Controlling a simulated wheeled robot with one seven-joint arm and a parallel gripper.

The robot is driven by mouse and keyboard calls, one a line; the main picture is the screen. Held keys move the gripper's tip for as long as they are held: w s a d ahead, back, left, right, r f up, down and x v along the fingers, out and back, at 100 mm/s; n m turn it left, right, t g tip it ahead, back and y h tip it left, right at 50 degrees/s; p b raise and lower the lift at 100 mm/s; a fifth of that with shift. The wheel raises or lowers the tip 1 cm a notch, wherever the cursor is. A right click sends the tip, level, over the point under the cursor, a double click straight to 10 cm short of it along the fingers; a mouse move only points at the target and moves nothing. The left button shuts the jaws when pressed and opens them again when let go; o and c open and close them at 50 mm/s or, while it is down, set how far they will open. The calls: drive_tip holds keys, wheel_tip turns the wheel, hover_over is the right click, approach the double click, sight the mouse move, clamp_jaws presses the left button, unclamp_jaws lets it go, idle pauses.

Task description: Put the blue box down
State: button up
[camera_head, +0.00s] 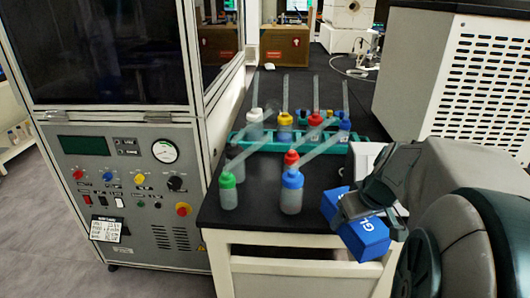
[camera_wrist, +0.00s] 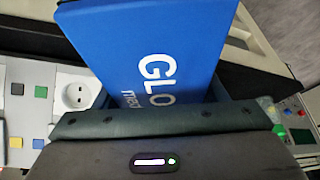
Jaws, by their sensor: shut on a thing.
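The blue box (camera_head: 366,236) has white lettering and is held tilted at the front right edge of the black-topped table (camera_head: 262,212). My gripper (camera_head: 352,205) is shut on the box. In the wrist view the box (camera_wrist: 150,45) fills the upper middle, rising beyond the gripper's dark edge (camera_wrist: 165,120), with the letters "GLO" showing. The gripper hides its lower end. In the head view part of the box appears to hang past the table's front edge. I cannot tell whether it touches the table.
Wash bottles with green (camera_head: 228,192), blue (camera_head: 292,192) and red caps stand on the table left of the box. A green rack (camera_head: 245,140) with several more bottles is behind. A control cabinet (camera_head: 120,190) stands left. The table's front left corner is bare.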

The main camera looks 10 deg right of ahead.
sight(329, 191)
drive_tip(key=w, duration=0.6)
drive_tip(key=w+a, duration=0.1)
drive_tip(key=w, duration=0.2)
drive_tip(key=shift+w, duration=0.4)
drive_tip(key=shift+w+a+f, duration=0.1)
drive_tip(key=shift+w, duration=0.25)
drive_tip(key=shift+f+b, duration=0.3)
drive_tip(key=shift+f, duration=1.3)
drive_tip(key=shift+f, duration=0.1)
drive_tip(key=shift+f, duration=0.2)
drive_tip(key=o, duration=0.9)
drive_tip(key=shift+s+r, duration=0.1)
drive_tip(key=shift+c, duration=0.2)
